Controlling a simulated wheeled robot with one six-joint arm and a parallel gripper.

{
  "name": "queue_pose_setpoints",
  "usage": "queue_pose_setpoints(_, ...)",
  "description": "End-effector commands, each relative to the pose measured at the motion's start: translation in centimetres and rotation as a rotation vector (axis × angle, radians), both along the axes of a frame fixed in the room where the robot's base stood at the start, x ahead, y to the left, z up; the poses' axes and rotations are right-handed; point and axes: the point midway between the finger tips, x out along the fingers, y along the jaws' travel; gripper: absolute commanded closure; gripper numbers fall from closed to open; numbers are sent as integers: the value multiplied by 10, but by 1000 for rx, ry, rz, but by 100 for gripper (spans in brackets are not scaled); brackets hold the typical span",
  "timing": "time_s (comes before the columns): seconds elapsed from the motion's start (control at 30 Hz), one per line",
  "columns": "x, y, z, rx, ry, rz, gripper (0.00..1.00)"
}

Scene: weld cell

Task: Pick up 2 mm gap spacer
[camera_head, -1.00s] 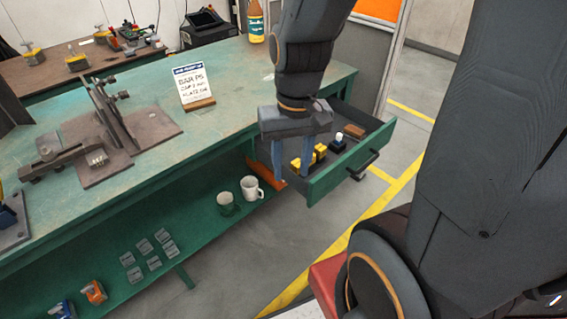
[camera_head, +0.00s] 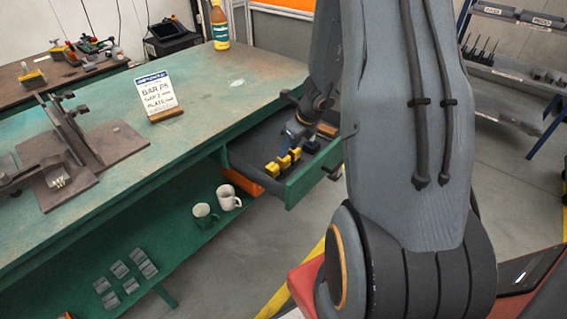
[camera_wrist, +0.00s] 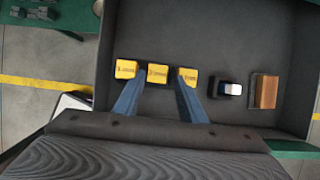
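Three yellow spacer blocks lie in a row in the open drawer, in the wrist view a left one (camera_wrist: 125,69), a middle one (camera_wrist: 158,73) and a right one (camera_wrist: 188,77). Their printed labels are too small to read surely, so I cannot confirm which is 2 mm. My gripper (camera_wrist: 160,77) is open, its two blue fingers reaching down on either side of the middle block. I cannot tell whether they touch it. In the head view the blocks (camera_head: 283,162) show in the drawer, and my arm partly hides the gripper.
The drawer (camera_wrist: 215,30) also holds a dark block with a white top (camera_wrist: 230,89) and a brown block (camera_wrist: 264,92) to the right. The green bench (camera_head: 215,85) bears a sign (camera_head: 156,94) and a fixture (camera_head: 75,150). Mugs (camera_head: 228,197) stand on the lower shelf.

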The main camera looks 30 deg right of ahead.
Motion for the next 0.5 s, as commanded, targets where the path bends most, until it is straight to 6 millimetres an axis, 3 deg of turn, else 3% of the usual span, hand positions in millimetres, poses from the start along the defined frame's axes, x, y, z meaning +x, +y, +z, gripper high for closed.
queue_pose_setpoints(0.5, 17, 11, -56, -1, 1, 5, 62)
